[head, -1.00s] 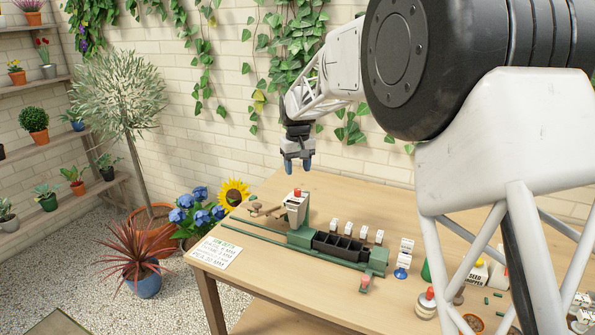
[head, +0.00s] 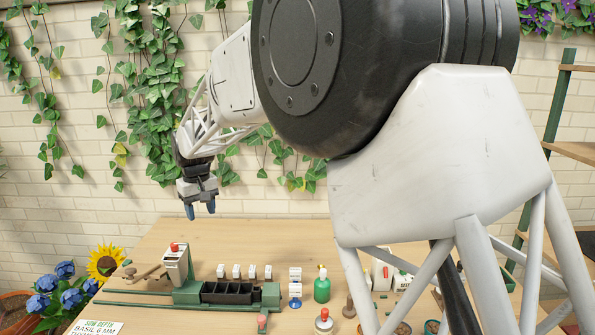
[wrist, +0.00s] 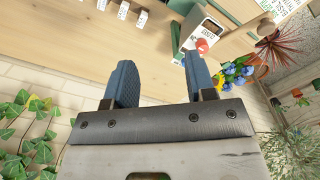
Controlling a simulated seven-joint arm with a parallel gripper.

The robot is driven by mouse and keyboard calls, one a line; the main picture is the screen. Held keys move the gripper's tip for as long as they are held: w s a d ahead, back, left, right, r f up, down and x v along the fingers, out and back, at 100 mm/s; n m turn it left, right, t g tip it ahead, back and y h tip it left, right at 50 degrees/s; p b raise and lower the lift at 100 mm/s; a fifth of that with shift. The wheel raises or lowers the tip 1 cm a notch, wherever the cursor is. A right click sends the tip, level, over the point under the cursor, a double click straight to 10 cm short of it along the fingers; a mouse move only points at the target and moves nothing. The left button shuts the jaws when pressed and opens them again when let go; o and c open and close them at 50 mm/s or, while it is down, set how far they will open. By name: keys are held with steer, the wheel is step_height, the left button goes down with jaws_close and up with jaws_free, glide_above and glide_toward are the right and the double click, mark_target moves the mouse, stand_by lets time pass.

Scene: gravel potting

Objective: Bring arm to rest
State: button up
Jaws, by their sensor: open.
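My gripper (head: 201,212) hangs in the air above the back left of the table, in front of the brick wall. Its two blue fingers are apart with nothing between them; in the wrist view the open fingers (wrist: 158,82) also show empty. Below it on the wooden table (head: 300,233) stands a white device with a red knob (head: 175,262), joined to a green rail with a black compartment tray (head: 227,297). In the wrist view the white device (wrist: 192,35) lies beyond the fingers, apart from them.
Several small white labelled blocks (head: 236,271) stand behind the tray. A green bottle (head: 322,286) and a red-topped jar (head: 324,322) stand to the right. A sunflower (head: 105,262) and blue flowers (head: 62,286) are at the table's left. Ivy (head: 150,110) hangs on the wall close behind my arm.

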steer(key=s+d+r+m, duration=0.1)
steer(key=s+d+r, duration=0.1)
steer(key=s+d, duration=0.6)
steer(key=s+d+r+m+t, duration=0.1)
steer(key=s+d+r+m, duration=0.15)
steer(key=d, duration=0.95)
steer(key=s+d+r+m, duration=0.1)
steer(key=s+d+r, duration=0.1)
steer(key=s+d, duration=0.6)
steer(key=s+d+f+m, duration=0.2)
steer(key=s+d+f, duration=0.2)
steer(key=s+d, duration=0.4)
steer(key=s+d+f+m+t, duration=0.1)
steer(key=s+d+f, duration=0.2)
steer(key=s+d, duration=0.6)
steer(key=s, duration=0.6)
steer(key=shift+s+d+f+m, duration=0.15)
steer(key=shift+s+f+m, duration=0.05)
steer(key=shift+f+m, duration=0.15)
